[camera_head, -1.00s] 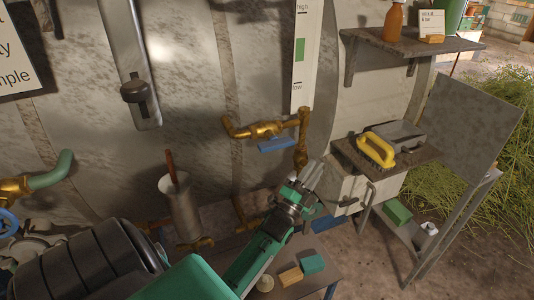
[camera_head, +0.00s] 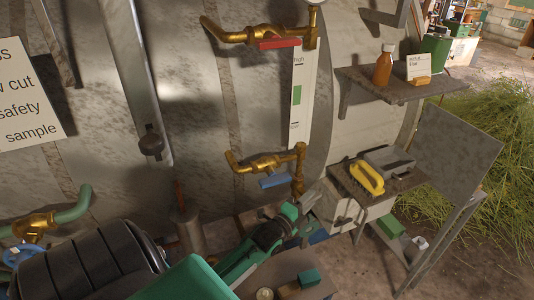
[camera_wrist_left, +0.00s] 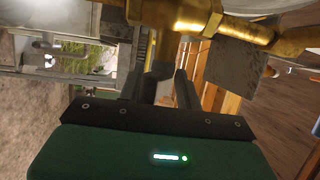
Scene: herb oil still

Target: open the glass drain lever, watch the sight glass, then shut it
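The sight glass (camera_head: 297,95) is a tall pale strip on the tank, marked high and low, with a green band. Below it a brass valve (camera_head: 262,163) carries a blue lever (camera_head: 275,181). A similar brass valve (camera_head: 240,34) above carries a red lever (camera_head: 280,43). My left gripper (camera_head: 309,207) is below and right of the blue lever, apart from it in the picture. In the left wrist view a gap shows between its dark fingers (camera_wrist_left: 166,92), with brass pipework (camera_wrist_left: 190,18) across the top. My right gripper is not in view.
A shelf (camera_head: 400,86) holds an orange bottle (camera_head: 383,66) and a small card. A grey slider bar (camera_head: 137,75) hangs on the tank. A pipe with a blue wheel (camera_head: 20,254) is at left.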

